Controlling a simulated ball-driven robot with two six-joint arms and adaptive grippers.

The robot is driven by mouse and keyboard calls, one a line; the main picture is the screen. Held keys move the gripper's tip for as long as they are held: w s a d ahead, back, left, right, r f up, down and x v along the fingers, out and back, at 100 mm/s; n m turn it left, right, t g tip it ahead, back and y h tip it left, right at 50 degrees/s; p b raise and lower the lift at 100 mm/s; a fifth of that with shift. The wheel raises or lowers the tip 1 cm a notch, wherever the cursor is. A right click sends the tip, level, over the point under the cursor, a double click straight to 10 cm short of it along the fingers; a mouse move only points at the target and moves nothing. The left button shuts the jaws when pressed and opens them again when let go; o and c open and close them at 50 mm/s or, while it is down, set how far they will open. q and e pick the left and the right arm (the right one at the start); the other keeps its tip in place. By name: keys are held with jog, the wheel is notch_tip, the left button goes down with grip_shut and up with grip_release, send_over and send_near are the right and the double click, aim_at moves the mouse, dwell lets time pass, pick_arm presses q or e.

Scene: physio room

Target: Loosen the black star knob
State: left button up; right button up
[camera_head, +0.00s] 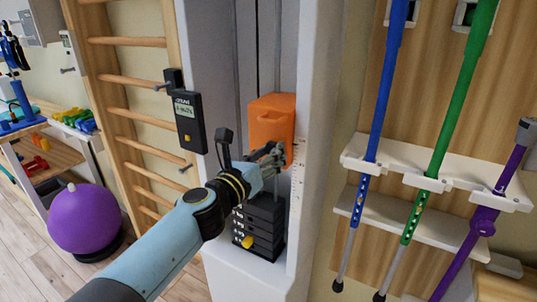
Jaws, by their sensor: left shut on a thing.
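The orange block (271,117) sits on the vertical rods inside the tall white and grey column. My left gripper (279,155) reaches in from the lower left to the lower front of the orange block. Its fingers are shut at the block's lower right corner, on what appears to be the black star knob. The fingers cover the knob, so its shape and turn cannot be made out. My right gripper is not in view.
Black weight plates (262,226) with a yellow pin (247,241) are stacked below the gripper. A black display unit (189,121) hangs left of the column. Wooden wall bars (126,41) stand further left. Blue, green (455,95) and purple poles hang in a white rack at right.

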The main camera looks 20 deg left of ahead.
pick_arm(q)
jog(key=o, duration=1.1)
jog(key=shift+o, duration=0.2)
jog(key=s+a, duration=0.1)
jog(key=s, duration=1.1)
